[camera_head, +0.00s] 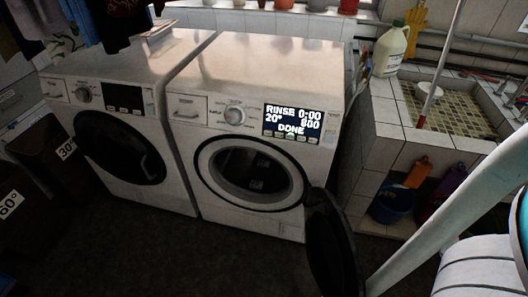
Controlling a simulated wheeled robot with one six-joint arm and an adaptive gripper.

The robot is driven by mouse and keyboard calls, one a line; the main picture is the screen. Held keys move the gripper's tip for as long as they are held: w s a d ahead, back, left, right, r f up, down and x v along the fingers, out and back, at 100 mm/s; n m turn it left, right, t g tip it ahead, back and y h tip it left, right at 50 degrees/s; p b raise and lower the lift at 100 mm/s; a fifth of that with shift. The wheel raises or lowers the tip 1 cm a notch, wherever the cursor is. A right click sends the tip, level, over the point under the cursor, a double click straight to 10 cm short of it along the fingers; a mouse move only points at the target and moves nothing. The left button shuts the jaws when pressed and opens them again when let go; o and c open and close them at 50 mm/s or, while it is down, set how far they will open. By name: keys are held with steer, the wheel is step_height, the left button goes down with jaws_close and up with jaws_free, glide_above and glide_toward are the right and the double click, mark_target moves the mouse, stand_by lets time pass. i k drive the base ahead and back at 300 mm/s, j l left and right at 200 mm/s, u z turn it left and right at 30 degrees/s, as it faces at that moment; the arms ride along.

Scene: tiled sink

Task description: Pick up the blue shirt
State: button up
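I cannot clearly pick out a blue shirt. Several clothes hang at the top left: a dark garment with a reddish print (124,18) and a bluish-grey one (42,16) beside it, both cut off by the picture's top edge. The right washing machine (270,70) has its round door (333,245) swung wide open to the right, and its display reads DONE. Its drum (255,172) is dark, and I cannot make out any cloth in it. My pale arm crosses the lower right corner. My gripper is not in view.
The left washing machine (125,68) has its door shut. Dark bins (60,165) marked 30° and 60° stand at the left. A tiled sink (388,125) is at the right, with a bottle (391,50) on its edge and a bucket (391,205) below. The dark floor in front is clear.

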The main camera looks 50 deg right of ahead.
mark_target(258, 183)
steer(key=i+j+z, duration=0.15)
steer(key=z, duration=0.25)
steer(key=i+j+z, duration=0.15)
steer(key=j+z, duration=0.25)
steer(key=i+j+z, duration=0.1)
steer(key=z, duration=0.3)
steer(key=j+z, duration=0.4)
steer(key=k+j+u, duration=0.4)
steer(key=j, duration=0.3)
steer(key=i+j+z, duration=0.5)
steer(key=i, duration=0.25)
steer(key=i+j+z, duration=0.45)
steer(key=i+j, duration=0.15)
steer(key=j, duration=0.3)
